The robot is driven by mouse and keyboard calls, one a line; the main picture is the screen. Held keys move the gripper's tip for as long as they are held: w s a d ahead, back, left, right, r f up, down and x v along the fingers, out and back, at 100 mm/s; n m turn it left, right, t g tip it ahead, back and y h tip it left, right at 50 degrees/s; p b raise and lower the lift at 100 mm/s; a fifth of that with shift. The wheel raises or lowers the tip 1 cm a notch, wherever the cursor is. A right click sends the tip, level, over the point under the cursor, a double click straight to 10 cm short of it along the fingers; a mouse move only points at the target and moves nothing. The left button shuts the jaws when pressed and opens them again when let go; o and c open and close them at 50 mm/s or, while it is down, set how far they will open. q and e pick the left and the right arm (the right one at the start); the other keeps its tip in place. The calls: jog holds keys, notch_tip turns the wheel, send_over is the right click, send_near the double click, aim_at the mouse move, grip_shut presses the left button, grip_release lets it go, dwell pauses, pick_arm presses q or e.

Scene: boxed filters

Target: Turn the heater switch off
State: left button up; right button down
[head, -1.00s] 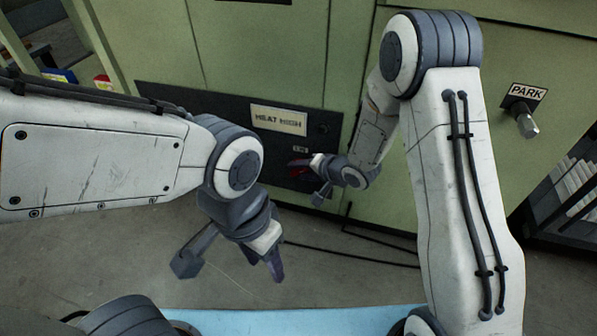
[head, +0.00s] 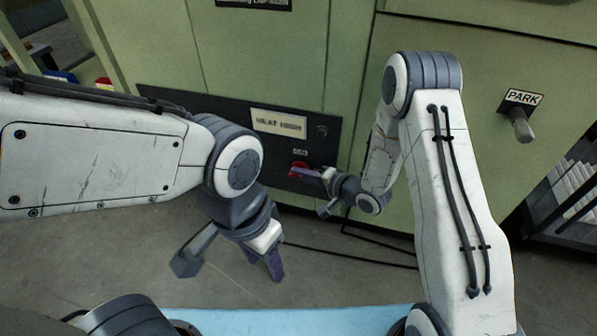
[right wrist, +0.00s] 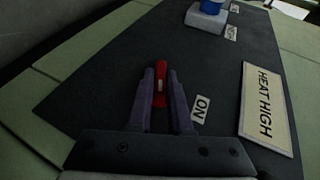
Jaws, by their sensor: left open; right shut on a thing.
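The heater switch is a small red lever on a dark panel (head: 210,112) below the HEAT HIGH label (head: 279,123). In the head view its red part (head: 298,167) shows just behind my right fingertips. In the right wrist view the red lever (right wrist: 160,86) stands between the two fingers of my right gripper (right wrist: 160,74), which is shut on it. An ON label (right wrist: 200,110) lies right of the fingers. My right gripper (head: 308,172) reaches the panel from the right. My left gripper (head: 230,268) is open and empty over the floor, away from the panel.
A PARK knob (head: 522,130) sticks out of the green cabinet at right. A blue knob on a grey block (right wrist: 207,18) sits farther along the panel. Dark cables lie on the floor below. A slatted rack (head: 568,200) stands at far right.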

jog(key=shift+s+d+f+m+t+y, duration=0.15)
jog(key=shift+m+t+y, duration=0.1)
jog(key=shift+t+y, duration=0.25)
jog(key=shift+w+a+f+m+t+y, duration=0.15)
jog(key=shift+m+t+y, duration=0.15)
jog(key=shift+y, duration=0.4)
jog(key=shift+d+m+t+y+b, duration=0.1)
jog(key=shift+m+t+y+b, duration=0.15)
jog(key=shift+t+y+b, duration=0.2)
jog(key=c, duration=0.8)
grip_release()
jog(key=shift+c, duration=0.2)
jog(key=shift+s+d, duration=0.15)
jog(key=shift+d, duration=0.05)
jog(key=p+v, duration=0.5)
jog(key=v, duration=0.5)
